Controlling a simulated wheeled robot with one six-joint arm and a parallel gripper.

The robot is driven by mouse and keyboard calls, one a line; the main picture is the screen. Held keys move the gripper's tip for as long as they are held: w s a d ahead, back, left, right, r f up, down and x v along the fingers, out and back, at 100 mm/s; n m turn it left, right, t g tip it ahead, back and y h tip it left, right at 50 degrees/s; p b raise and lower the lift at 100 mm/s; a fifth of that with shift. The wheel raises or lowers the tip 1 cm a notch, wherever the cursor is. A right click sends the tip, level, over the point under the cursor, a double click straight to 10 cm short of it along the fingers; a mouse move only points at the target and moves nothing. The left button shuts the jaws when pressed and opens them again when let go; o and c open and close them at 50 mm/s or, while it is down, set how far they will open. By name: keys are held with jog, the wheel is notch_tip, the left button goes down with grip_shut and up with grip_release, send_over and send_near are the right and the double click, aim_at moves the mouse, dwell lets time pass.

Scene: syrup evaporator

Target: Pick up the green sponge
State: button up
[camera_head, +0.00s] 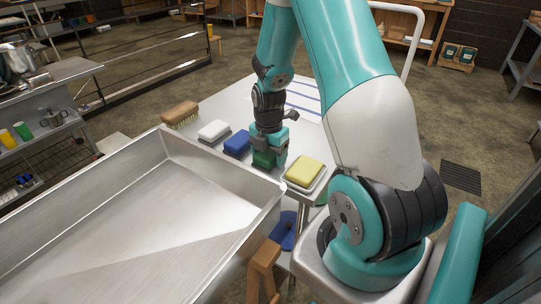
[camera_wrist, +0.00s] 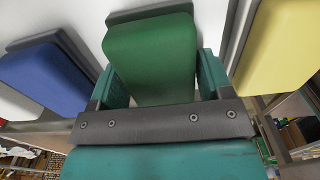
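The green sponge (camera_wrist: 152,55) lies between my gripper's two teal fingers in the wrist view. In the head view the green sponge (camera_head: 263,159) shows low beside the fingers, in a row with other sponges on the table. A grey edge of its holder shows behind it in the wrist view. My gripper (camera_head: 270,150) points down at it; its fingers (camera_wrist: 160,80) are spread on either side of the sponge, very close to its sides. I cannot tell whether they press on it. Part of the sponge is hidden by the gripper.
A yellow sponge (camera_head: 303,171) sits close on the right. A large metal pan (camera_head: 165,160) lies in front. The table (camera_head: 228,97) is mostly clear behind the row.

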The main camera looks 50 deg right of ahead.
aim_at(269, 152)
jog(key=c, duration=0.5)
jog(key=shift+o, duration=0.2)
jog(key=shift+r, duration=0.1)
notch_tip(269, 152, up, 20)
jog(key=p, duration=0.1)
jog(key=shift+o, duration=0.4)
